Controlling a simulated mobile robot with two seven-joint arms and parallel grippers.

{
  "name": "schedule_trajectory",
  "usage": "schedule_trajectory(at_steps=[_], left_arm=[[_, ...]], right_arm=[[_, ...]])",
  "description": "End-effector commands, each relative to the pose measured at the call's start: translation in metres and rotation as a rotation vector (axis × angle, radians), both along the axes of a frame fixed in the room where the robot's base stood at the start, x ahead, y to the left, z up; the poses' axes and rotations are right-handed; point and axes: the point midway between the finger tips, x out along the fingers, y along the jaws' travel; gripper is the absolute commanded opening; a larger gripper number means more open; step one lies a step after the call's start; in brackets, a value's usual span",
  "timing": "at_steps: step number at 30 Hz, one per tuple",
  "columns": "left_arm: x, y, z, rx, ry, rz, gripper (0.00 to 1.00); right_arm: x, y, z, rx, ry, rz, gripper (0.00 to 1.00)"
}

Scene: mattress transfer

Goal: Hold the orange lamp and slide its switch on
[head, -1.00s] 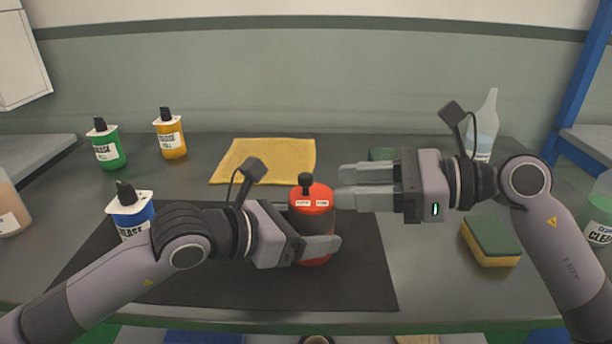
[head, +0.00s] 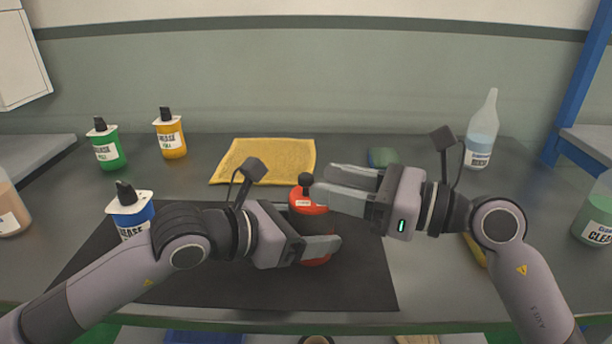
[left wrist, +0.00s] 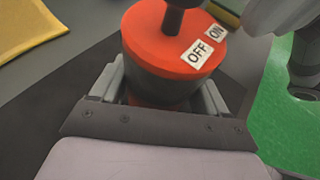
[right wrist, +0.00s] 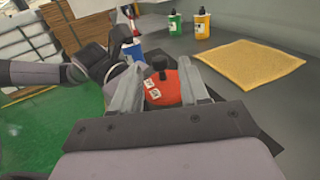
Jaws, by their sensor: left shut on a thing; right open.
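The orange-red lamp (head: 308,198) stands upright on the black mat (head: 205,278). It has a dark middle band, a black knob on top, and OFF and ON labels, which show in the left wrist view (left wrist: 165,45). My left gripper (head: 318,248) is shut around the lamp's body, one finger on each side. My right gripper (head: 335,188) is open at the lamp's top, its fingers pointing left near the black knob. In the right wrist view the lamp's top (right wrist: 165,88) and knob lie between the open fingers. I cannot tell whether a finger touches the knob.
Blue (head: 130,212), green (head: 105,145) and yellow (head: 170,135) bottles stand on the left. A yellow cloth (head: 265,160) lies behind the lamp. A yellow-edged sponge (head: 474,250) is partly hidden by my right arm.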

Motion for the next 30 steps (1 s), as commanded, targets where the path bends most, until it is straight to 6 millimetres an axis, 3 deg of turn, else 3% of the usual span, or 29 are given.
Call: schedule_trajectory(at_steps=[3, 9, 21, 25, 30], left_arm=[[0.0, 0.0, 0.0, -0.001, -0.001, 0.0, 0.28], [0.0, 0.0, 0.0, -0.001, -0.001, 0.0, 0.28], [0.0, 0.0, 0.0, -0.001, -0.001, 0.0, 0.28], [0.0, 0.0, 0.0, -0.001, -0.001, 0.0, 0.28], [0.0, 0.0, 0.0, -0.001, -0.001, 0.0, 0.28]], right_arm=[[0.007, 0.02, 0.001, 0.001, 0.0, 0.003, 0.45], [0.016, 0.039, 0.0, 0.0, 0.001, 0.002, 0.45], [0.018, 0.044, 0.0, -0.002, 0.001, 0.0, 0.45], [0.018, 0.044, 0.0, -0.002, 0.001, 0.001, 0.02], [0.018, 0.043, 0.0, -0.002, 0.001, 0.0, 0.0]])
